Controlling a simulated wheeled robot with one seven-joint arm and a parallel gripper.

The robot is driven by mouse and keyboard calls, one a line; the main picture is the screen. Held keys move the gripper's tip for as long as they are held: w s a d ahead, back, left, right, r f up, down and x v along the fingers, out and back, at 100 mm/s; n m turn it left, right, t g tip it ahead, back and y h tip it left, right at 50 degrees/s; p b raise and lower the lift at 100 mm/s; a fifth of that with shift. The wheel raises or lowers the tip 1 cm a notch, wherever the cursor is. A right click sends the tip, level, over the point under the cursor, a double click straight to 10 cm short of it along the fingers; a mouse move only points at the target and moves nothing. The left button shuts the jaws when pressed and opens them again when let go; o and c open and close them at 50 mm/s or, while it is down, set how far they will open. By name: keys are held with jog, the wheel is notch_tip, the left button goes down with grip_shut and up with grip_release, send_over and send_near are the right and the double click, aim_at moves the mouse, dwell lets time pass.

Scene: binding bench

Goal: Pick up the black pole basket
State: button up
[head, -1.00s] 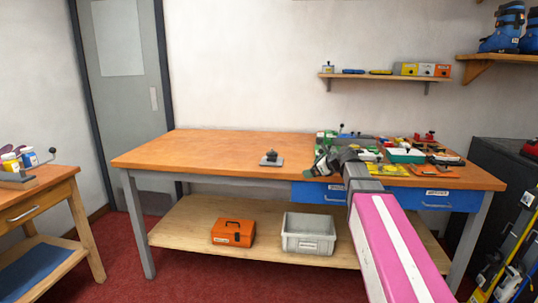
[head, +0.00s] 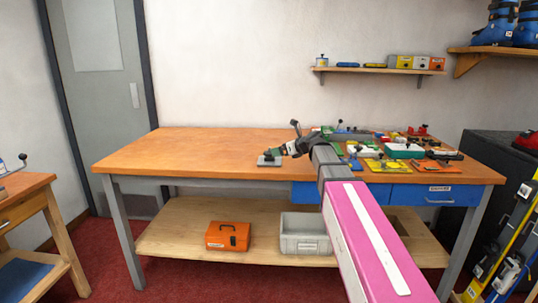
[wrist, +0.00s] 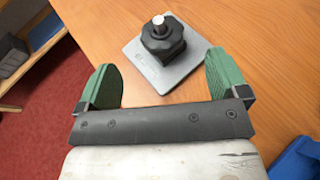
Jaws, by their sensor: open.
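A black blocky piece (wrist: 161,45), which I take for the black pole basket, sits on a square grey plate (wrist: 140,70) on the bench top. A silver pin stands up out of its middle. In the head view the grey plate (head: 267,163) shows left of the bench middle, with the black piece partly hidden by my gripper (head: 284,150). In the wrist view my gripper (wrist: 161,76) is open, its two green fingers wide apart and nothing between them. The black piece lies just beyond the fingertips, roughly between their lines, nearer the right finger.
The orange bench top (head: 190,145) is clear to the left. Trays and tools crowd its right side, including a yellow tray (head: 388,165) and a teal box (head: 404,150). An orange case (head: 228,236) and a grey bin (head: 304,243) stand on the lower shelf.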

aim_at(270, 153)
jog(key=shift+f+x, duration=0.1)
jog(key=shift+x, duration=1.5)
jog(key=shift+f+x, duration=0.15)
jog(key=shift+x, duration=1.45)
jog(key=shift+d, duration=0.2)
jog(key=shift+c, duration=0.2)
jog(key=shift+r, duration=0.1)
jog(key=c, duration=0.9)
